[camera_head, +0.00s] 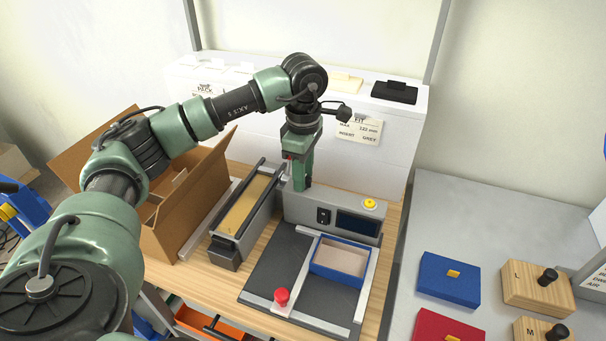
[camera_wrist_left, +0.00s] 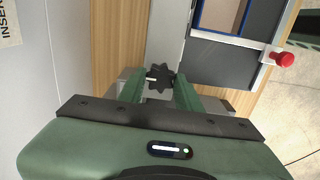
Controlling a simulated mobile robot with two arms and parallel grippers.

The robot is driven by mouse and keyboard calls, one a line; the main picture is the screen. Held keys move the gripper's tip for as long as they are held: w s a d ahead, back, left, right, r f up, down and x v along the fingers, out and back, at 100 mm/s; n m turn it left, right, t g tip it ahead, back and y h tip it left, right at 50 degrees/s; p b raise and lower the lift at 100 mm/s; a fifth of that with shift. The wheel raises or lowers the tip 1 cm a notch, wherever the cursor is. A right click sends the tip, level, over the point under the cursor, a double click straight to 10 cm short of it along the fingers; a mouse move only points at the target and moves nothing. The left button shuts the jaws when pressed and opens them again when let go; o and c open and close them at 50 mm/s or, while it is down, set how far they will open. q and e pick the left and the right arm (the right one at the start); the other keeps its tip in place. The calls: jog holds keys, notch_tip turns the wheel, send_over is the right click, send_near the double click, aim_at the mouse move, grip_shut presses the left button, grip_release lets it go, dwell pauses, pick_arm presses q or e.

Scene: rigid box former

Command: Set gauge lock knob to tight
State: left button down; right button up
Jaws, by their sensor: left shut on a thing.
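A black star-shaped knob (camera_wrist_left: 160,82), which looks like the gauge lock knob, sits between the fingers of my left gripper (camera_wrist_left: 160,92) in the left wrist view. A short white mark on it points to the left of that picture. The fingers are shut on the knob, one on each side. In the head view my left gripper (camera_head: 299,182) points down at the left end of the grey control box (camera_head: 333,216), and it hides the knob. My right gripper is not in view.
A red knob (camera_head: 282,297) stands on the fence of the dark plate, beside a blue open box (camera_head: 339,261). An open cardboard box (camera_head: 185,205) and a narrow tray (camera_head: 247,205) lie to the left. Blocks sit on the grey table (camera_head: 500,240) at right.

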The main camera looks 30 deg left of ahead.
pick_arm(q)
jog(key=c, duration=1)
grip_release()
jog(key=shift+d, duration=0.1)
notch_tip(320, 180, up, 8)
jog(key=shift+f+b, duration=0.1)
jog(key=shift+b, duration=0.7)
